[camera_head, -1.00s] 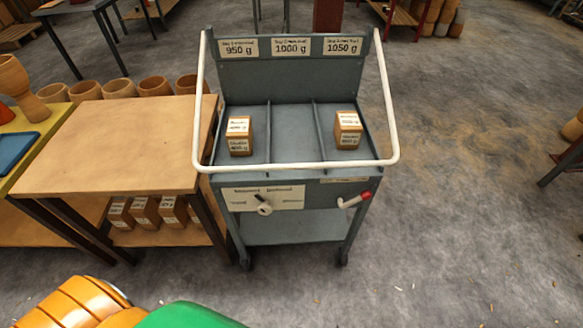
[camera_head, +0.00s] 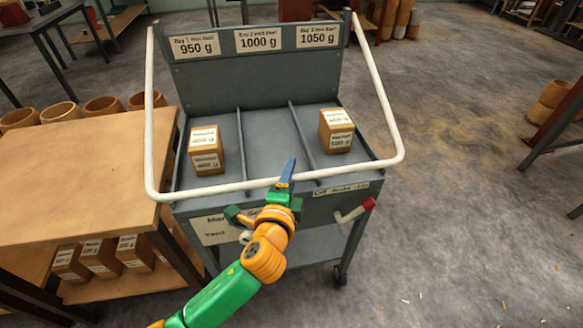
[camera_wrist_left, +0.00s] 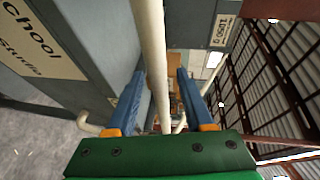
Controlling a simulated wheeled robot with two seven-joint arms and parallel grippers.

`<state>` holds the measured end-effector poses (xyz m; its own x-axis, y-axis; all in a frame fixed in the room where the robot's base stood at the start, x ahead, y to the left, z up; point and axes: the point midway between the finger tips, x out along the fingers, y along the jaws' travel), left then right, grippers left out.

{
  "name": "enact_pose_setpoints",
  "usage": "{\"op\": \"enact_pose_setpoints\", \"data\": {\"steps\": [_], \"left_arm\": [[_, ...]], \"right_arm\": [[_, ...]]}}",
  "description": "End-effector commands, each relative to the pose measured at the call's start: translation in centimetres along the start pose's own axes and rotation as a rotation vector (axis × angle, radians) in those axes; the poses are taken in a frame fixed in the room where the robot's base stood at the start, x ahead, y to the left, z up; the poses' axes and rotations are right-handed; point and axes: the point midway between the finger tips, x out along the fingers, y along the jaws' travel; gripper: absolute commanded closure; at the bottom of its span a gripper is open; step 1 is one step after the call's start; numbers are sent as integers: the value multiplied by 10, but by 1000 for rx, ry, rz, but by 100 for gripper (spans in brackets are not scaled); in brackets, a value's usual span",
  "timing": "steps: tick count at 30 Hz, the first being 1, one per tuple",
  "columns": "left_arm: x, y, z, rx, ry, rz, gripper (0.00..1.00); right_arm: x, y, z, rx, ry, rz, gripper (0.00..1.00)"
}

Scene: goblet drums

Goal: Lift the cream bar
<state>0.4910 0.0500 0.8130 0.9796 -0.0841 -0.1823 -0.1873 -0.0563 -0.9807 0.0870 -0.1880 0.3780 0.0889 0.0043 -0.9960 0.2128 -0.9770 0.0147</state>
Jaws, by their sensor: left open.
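The cream bar (camera_head: 345,171) is a U-shaped rail around the front of a grey cart. Its two arms rise to the cart's back panel, and its front stretch runs level across the front. My left gripper (camera_head: 287,172) reaches up to this front stretch, a little right of its middle. In the left wrist view the bar (camera_wrist_left: 152,45) passes between the two blue fingers of the open gripper (camera_wrist_left: 160,78). The fingers stand apart on either side of it. Whether either touches it cannot be told. My right gripper is not in view.
The cart tray (camera_head: 262,135) has three bays, with a wooden block (camera_head: 206,150) in the left and another (camera_head: 336,130) in the right. A red-ended crank (camera_head: 355,210) is on the cart's front. A wooden table (camera_head: 75,165) stands close at left. Floor at right is open.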

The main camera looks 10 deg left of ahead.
Motion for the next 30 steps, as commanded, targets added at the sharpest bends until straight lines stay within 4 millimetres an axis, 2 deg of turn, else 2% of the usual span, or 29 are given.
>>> {"op": "enact_pose_setpoints", "data": {"steps": [3,6,13,18,19,30], "left_arm": [[20,1,0,0,-2,0,48],[28,1,0,-2,0,1,48],[29,1,0,-3,1,2,48],[29,1,0,-3,0,2,94],[29,1,0,-3,0,2,100],[29,1,0,-3,0,3,100]], "right_arm": [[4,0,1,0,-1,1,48],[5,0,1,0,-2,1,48],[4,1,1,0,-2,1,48],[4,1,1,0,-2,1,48],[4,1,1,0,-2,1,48],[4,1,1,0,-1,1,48]]}}
